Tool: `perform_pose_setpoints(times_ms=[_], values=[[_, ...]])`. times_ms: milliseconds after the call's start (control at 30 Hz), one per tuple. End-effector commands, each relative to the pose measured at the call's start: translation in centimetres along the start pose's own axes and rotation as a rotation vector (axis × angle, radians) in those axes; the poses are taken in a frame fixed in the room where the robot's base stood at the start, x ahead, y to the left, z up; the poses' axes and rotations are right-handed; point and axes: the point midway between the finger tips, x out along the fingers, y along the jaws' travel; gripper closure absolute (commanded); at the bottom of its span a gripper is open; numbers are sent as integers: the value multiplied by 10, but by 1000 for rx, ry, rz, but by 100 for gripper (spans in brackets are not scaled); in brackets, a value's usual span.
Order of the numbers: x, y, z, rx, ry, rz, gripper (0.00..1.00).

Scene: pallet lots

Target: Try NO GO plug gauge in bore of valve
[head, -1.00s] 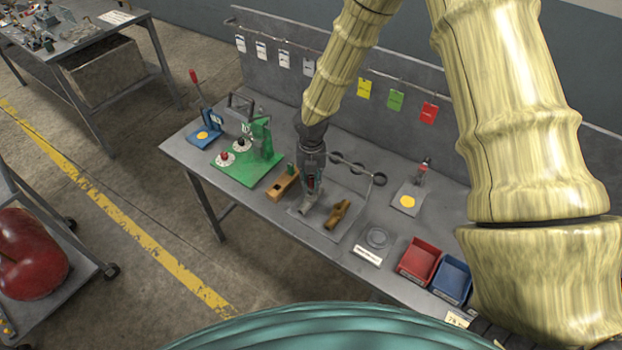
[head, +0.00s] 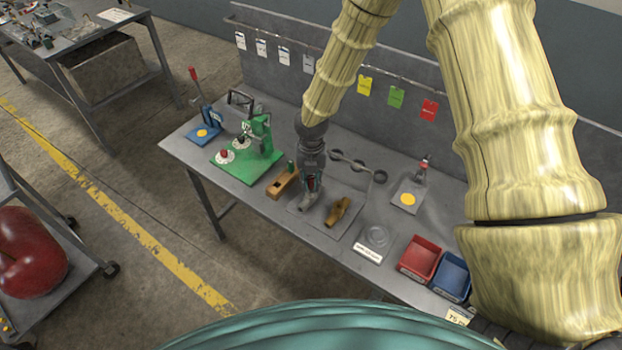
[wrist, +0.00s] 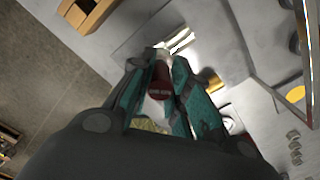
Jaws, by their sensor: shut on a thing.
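My gripper (head: 311,188) is over the left part of a grey tray on the bench. In the wrist view its teal fingers (wrist: 160,95) are shut on a plug gauge (wrist: 160,80) with a dark red band and pale ends. A grey metal valve body (head: 308,201) lies directly under the gripper, and a shiny part of it shows past the gauge tip in the wrist view (wrist: 180,42). The fingers hide the gauge tip and the bore, so I cannot tell whether the tip is in it. A brass-coloured valve (head: 338,211) lies on the tray to the right.
A wooden block (head: 281,187) with a green-handled piece stands close left of the gripper. A green fixture (head: 245,168) is farther left. Red (head: 419,260) and blue (head: 451,277) bins are at the right.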

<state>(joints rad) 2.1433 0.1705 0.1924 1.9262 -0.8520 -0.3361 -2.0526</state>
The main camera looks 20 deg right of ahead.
Motion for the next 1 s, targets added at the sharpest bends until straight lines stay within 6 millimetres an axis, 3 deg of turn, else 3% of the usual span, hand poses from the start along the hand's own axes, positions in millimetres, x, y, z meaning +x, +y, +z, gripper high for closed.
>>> perform_pose_setpoints(times_ms=[367, 1000], values=[[0, 0, 0, 0, 0, 0, 100], [-23, 0, 0, 1, 1, 0, 100]])
